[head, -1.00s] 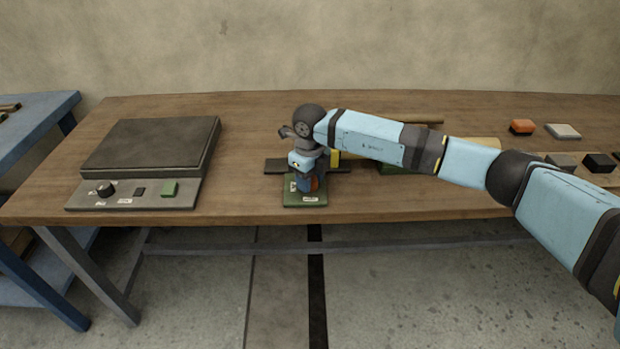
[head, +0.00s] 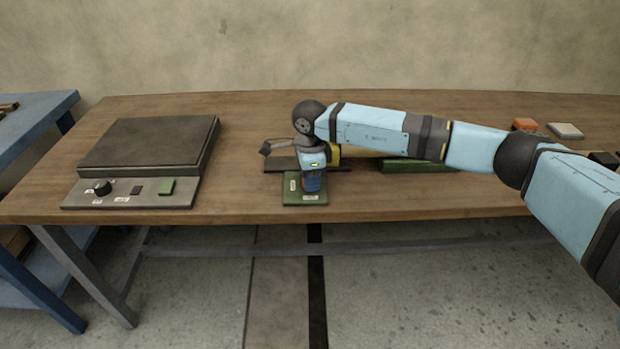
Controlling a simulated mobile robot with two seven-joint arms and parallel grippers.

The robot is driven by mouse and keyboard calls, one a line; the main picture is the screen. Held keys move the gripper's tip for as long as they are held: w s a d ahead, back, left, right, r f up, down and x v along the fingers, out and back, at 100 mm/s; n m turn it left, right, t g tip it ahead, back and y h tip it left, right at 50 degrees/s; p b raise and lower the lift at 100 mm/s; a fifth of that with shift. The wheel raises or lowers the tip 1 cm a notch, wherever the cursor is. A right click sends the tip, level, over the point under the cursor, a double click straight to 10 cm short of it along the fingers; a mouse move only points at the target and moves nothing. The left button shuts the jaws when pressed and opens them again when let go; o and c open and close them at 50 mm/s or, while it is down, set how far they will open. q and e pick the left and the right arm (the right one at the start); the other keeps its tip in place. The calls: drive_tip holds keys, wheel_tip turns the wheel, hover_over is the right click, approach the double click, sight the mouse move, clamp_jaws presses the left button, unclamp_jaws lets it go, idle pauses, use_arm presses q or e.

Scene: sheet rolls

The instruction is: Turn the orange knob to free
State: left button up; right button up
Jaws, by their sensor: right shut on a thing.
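A small green plate (head: 291,199) with white labels lies near the table's front edge, left of the picture's middle. My right gripper (head: 313,188) points down onto this plate and is shut on the orange knob, which it almost wholly hides. I cannot read the labels or tell which way the knob points. My left gripper is not in view.
A grey device with a dark flat top (head: 150,141), a black knob (head: 102,188) and a green button (head: 167,187) stands on the wooden table (head: 245,209) at left. Behind my right arm lie a dark bar and a green object (head: 410,166). An orange block (head: 524,124) and a pale block (head: 566,131) lie at far right.

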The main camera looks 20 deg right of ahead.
drive_tip(key=shift+n, duration=1)
drive_tip(key=shift+n+b, duration=0.45)
drive_tip(key=shift+n, duration=1.85)
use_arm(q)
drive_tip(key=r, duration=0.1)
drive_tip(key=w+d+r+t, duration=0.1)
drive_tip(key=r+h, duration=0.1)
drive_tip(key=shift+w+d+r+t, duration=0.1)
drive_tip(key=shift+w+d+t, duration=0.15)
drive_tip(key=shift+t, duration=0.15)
use_arm(e)
drive_tip(key=shift+n, duration=0.3)
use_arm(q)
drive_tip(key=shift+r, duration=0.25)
use_arm(e)
drive_tip(key=o, duration=0.9)
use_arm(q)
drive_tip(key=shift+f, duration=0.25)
